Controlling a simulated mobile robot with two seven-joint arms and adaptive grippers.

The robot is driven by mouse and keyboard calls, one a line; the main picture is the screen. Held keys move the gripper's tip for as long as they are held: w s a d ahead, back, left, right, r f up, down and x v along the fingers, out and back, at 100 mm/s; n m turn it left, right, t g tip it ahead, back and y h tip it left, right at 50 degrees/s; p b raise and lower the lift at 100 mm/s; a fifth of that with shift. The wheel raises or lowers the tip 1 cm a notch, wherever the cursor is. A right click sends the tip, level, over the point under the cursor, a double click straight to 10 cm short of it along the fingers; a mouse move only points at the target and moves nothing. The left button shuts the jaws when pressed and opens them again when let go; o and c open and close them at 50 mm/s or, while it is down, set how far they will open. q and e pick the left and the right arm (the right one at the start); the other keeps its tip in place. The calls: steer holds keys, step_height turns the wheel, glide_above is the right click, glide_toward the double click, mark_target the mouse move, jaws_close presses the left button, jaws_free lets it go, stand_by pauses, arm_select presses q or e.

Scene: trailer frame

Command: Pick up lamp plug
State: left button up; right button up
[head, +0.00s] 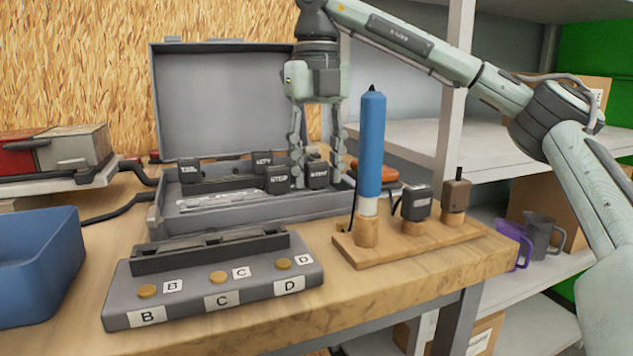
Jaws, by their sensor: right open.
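My right gripper (317,180) points straight down over the open grey case (170,218), its fingers apart. One dark labelled block (317,172) shows between the fingers; I cannot tell whether they touch it. Beside it to the left is another dark labelled block (278,180). More such blocks stand farther left (190,170) and behind (262,160). Their small labels are hard to read, so I cannot tell which is the lamp plug. My left gripper is not in view.
Right of the case, a wooden stand (390,252) holds a tall blue cylinder (371,145), a black device (416,203) and a brown one (455,195). In front lies a grey panel (250,282) lettered B, C, D. A blue bin (38,262) stands left.

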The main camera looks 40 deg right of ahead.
steer(key=shift+c, duration=0.3)
steer(key=c, duration=0.5)
steer(key=shift+o, duration=0.2)
